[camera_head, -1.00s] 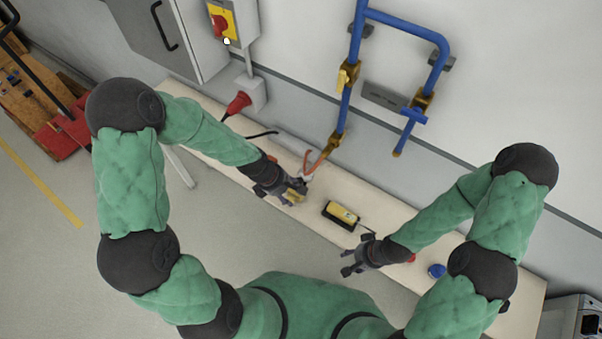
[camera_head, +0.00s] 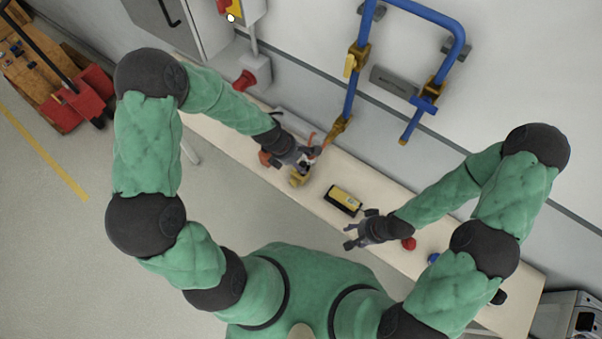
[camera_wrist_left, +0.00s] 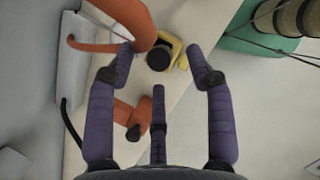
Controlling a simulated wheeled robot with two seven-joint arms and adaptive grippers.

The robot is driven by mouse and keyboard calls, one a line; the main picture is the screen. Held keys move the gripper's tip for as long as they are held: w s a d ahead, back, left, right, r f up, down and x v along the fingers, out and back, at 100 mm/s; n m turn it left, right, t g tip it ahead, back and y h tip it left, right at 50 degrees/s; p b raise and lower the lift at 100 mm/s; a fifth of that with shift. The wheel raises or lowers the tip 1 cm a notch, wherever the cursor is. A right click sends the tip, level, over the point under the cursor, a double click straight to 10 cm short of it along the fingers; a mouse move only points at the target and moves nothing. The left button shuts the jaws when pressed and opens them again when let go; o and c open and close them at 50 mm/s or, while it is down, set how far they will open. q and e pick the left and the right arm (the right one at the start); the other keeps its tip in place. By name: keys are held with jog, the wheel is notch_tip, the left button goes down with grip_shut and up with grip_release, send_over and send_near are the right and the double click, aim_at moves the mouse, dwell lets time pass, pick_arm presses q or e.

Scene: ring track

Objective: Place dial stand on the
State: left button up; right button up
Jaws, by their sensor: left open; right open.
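The yellow piece (camera_head: 298,179) on the bench looks like the dial stand, though I cannot be sure. In the left wrist view it is a yellow body (camera_wrist_left: 180,62) with a round black top, lying beyond and between my fingertips. My left gripper (camera_head: 308,160) is open and empty over the bench beside it; its spread fingers also show in the left wrist view (camera_wrist_left: 162,48). Contact with the piece cannot be told. My right gripper (camera_head: 358,233) is open and empty near the bench's front edge.
A yellow-and-black box (camera_head: 344,199) lies on the bench (camera_head: 222,141) between my grippers. An orange part (camera_wrist_left: 130,118) and an orange curved tube (camera_wrist_left: 95,38) are close to my left fingers. A red button (camera_head: 409,243) sits beside my right wrist. Blue pipes (camera_head: 352,85) run down the wall.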

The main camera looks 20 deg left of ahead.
aim_at(301, 163)
pick_arm(q)
jog(key=x, duration=0.2)
jog(key=a+b+x, duration=0.1)
jog(key=x, duration=0.1)
jog(key=shift+d+f, duration=0.1)
jog(key=shift+f, duration=0.2)
pick_arm(e)
jog(key=shift+f, duration=0.9)
pick_arm(q)
jog(key=shift+r, duration=0.1)
pick_arm(e)
jog(key=shift+r, duration=0.1)
pick_arm(q)
grip_shut()
jog(key=shift+w, duration=0.1)
